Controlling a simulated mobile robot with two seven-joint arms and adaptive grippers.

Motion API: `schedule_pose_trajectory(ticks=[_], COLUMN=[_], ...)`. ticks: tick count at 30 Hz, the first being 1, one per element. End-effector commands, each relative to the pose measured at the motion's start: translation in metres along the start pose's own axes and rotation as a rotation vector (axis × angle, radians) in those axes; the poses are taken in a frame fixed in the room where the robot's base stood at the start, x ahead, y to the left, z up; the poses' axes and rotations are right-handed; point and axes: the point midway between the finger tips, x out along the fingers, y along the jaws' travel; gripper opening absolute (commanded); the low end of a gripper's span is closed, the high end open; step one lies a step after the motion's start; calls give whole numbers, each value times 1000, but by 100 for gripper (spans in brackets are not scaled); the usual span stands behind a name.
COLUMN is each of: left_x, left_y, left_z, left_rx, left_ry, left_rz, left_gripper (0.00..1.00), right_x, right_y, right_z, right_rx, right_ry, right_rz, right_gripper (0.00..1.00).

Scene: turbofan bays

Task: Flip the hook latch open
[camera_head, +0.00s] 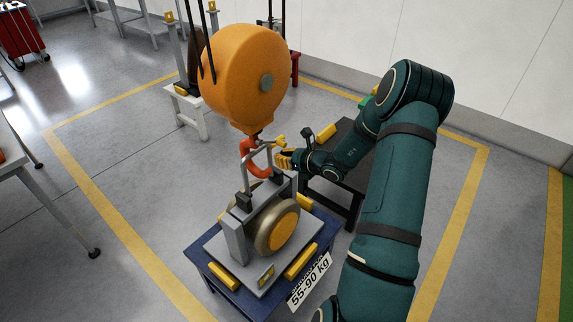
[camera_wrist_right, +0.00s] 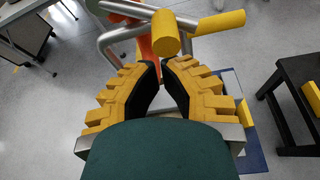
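The orange hook (camera_head: 252,160) hangs under a large orange hoist block (camera_head: 245,75), at the grey lifting bail (camera_head: 245,172) of the load. In the right wrist view the hook (camera_wrist_right: 146,48) is partly hidden behind grey bars. Small yellow latch parts (camera_head: 280,140) show beside the hook; up close, a yellow knob (camera_wrist_right: 166,36) and a second yellow grip (camera_wrist_right: 220,22) sit on grey bars. My right gripper (camera_head: 285,160) is just right of the hook. Its yellow fingers (camera_wrist_right: 160,62) nearly meet at the tips, with nothing between them, just below the knob. My left gripper is out of view.
The load, a grey block with a yellow-centred wheel (camera_head: 278,228), sits on a blue stand (camera_head: 330,235) marked 55-90 kg. A black table (camera_head: 350,150) stands behind my right forearm. A white stool (camera_head: 190,105) is at the back. Open floor lies to the left.

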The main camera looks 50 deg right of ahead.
Motion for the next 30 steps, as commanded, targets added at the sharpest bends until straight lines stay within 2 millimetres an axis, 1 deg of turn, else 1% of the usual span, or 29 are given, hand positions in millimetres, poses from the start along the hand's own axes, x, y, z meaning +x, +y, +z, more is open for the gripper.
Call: schedule_pose_trajectory(ticks=[4,15,20,24,26,30], left_x=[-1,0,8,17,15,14], left_y=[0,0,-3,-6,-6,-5], left_z=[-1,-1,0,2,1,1], left_rx=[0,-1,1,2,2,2], left_ry=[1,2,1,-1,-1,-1], left_rz=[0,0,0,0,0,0], left_gripper=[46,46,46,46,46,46], right_x=[-3,-3,-4,-8,-9,-10], right_y=[0,0,-1,-4,-6,-6], right_z=[7,8,12,22,26,27], right_rx=[1,-1,-52,-121,-119,-117], right_ry=[1,1,1,-1,0,-1], right_rz=[0,-1,-17,-41,-40,-40], right_gripper=[0,0,0,0,0,0])
